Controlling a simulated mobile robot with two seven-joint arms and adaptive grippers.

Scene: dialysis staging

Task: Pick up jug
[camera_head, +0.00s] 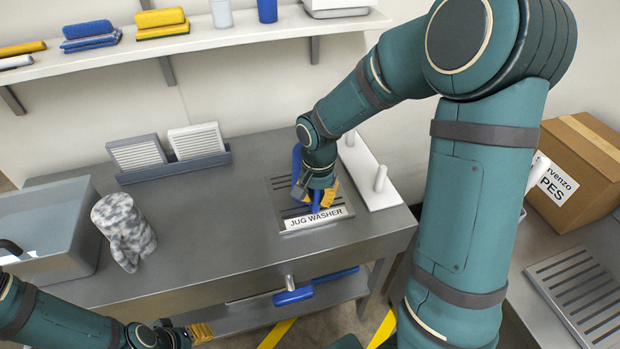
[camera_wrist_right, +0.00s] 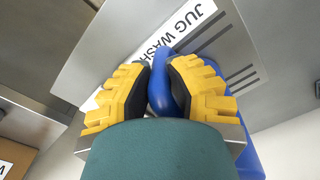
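The blue jug (camera_head: 297,160) is at the slotted plate labelled JUG WASH (camera_head: 315,218) on the grey counter, mostly hidden behind my right gripper in the head view. My right gripper (camera_head: 319,197) points down over it. In the right wrist view, the yellow fingers with black pads of my right gripper (camera_wrist_right: 161,75) lie on both sides of the blue handle (camera_wrist_right: 160,92), and the pads appear to touch it. The jug's body shows behind the right finger. My left gripper (camera_head: 201,333) is low at the bottom edge, apart from the jug; its opening is unclear.
A white stand with pegs (camera_head: 368,172) is close to the right of the jug. A grey sink (camera_head: 50,230), a mottled mitt (camera_head: 124,230) and a rack with white panels (camera_head: 175,166) stand to the left. A wall shelf (camera_head: 220,38) runs above. A cardboard box (camera_head: 575,170) is at right.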

